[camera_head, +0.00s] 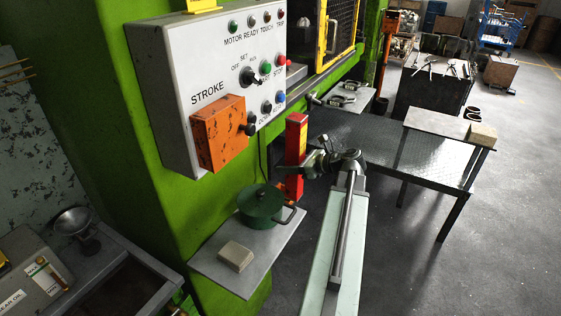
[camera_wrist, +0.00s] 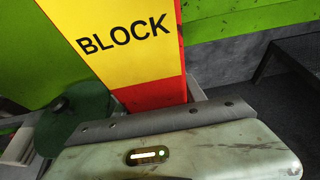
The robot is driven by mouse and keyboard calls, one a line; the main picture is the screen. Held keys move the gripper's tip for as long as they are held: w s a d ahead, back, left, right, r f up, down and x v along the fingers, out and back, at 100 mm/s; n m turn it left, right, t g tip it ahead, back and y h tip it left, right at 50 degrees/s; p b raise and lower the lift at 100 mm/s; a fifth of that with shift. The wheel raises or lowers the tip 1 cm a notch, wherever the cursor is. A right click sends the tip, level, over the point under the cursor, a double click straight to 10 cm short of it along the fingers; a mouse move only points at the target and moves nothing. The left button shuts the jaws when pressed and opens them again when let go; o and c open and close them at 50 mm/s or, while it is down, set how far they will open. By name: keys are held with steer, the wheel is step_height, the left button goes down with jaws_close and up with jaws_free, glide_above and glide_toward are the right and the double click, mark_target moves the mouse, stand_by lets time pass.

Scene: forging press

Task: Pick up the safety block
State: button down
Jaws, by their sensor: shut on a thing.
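The safety block is an upright red bar (camera_head: 297,130) with a yellow panel, in the middle of the head view, in front of the green press frame. In the wrist view the block (camera_wrist: 128,88) fills the top centre, with the word BLOCK on yellow above a red band. My gripper (camera_head: 308,163) is shut on the block, reaching it from the right at about its lower half. The fingertips are mostly hidden. I cannot tell whether the block's foot touches anything.
A grey shelf (camera_head: 208,268) holds a green lidded pot (camera_head: 261,206) and a beige block (camera_head: 236,256), close to the safety block's foot. A white control panel (camera_head: 165,75) with an orange box (camera_head: 217,137) juts out above.

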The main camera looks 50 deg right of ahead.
steer(key=s+r+p, duration=0.1)
steer(key=s, duration=1)
steer(key=shift+s+d+r, duration=0.15)
steer(key=shift+s+d, duration=0.1)
steer(key=shift+d, duration=0.1)
steer(key=shift+s, duration=0.1)
